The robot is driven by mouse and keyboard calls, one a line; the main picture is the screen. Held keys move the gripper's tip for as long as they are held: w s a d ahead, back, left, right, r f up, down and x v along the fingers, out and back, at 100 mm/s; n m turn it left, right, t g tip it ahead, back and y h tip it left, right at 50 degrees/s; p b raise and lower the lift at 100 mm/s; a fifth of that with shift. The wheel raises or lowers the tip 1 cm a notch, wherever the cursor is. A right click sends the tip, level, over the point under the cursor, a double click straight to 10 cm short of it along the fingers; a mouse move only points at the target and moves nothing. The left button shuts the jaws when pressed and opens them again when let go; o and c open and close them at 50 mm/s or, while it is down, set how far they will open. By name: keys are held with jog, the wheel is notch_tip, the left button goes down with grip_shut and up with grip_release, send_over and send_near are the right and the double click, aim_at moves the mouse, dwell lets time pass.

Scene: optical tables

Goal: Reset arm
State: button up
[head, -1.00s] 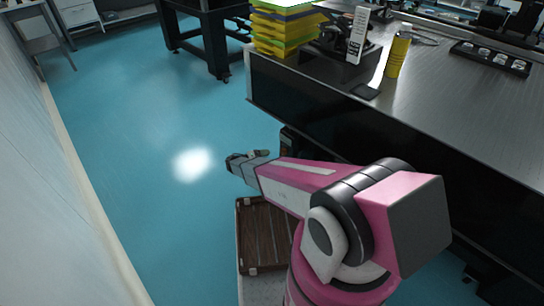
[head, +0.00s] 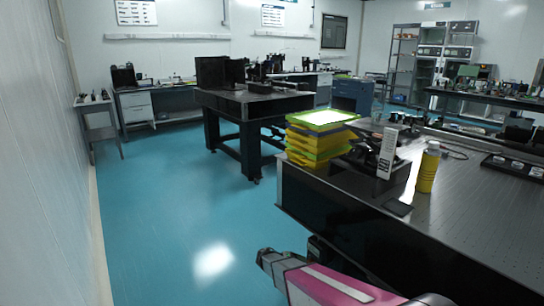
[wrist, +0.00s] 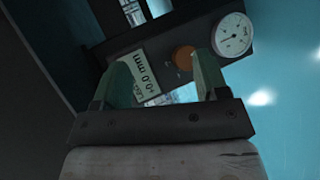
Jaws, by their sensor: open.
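My arm, pink and grey, reaches in from the bottom of the head view. My gripper (head: 268,260) is beside the near left end of the large dark optical table (head: 460,190), below its top and over the blue floor. In the wrist view my gripper (wrist: 163,72) has its two greenish fingers spread apart. Nothing shows held between them. Beyond the fingers is a dark instrument box (wrist: 178,40) with a round white dial, an orange knob and a display reading about 0.0 mm.
Stacked yellow and green trays (head: 318,140), a yellow bottle (head: 428,168) and a white upright label card (head: 387,153) are on the near table. A second black table (head: 250,108) stands farther back. The blue floor (head: 170,220) at left is open up to the white wall (head: 40,170).

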jog(key=s+d+r+y, duration=0.2)
jog(key=s+r+y, duration=0.5)
jog(key=r, duration=0.3)
jog(key=s+d+r+g+y, duration=0.1)
jog(key=s+d+r+y, duration=0.2)
jog(key=s+r+y, duration=0.4)
notch_tip(320, 180, up, 4)
jog(key=shift+s+d+r, duration=0.2)
jog(key=shift+s+d, duration=0.15)
jog(key=shift+s, duration=0.55)
dwell(0.4)
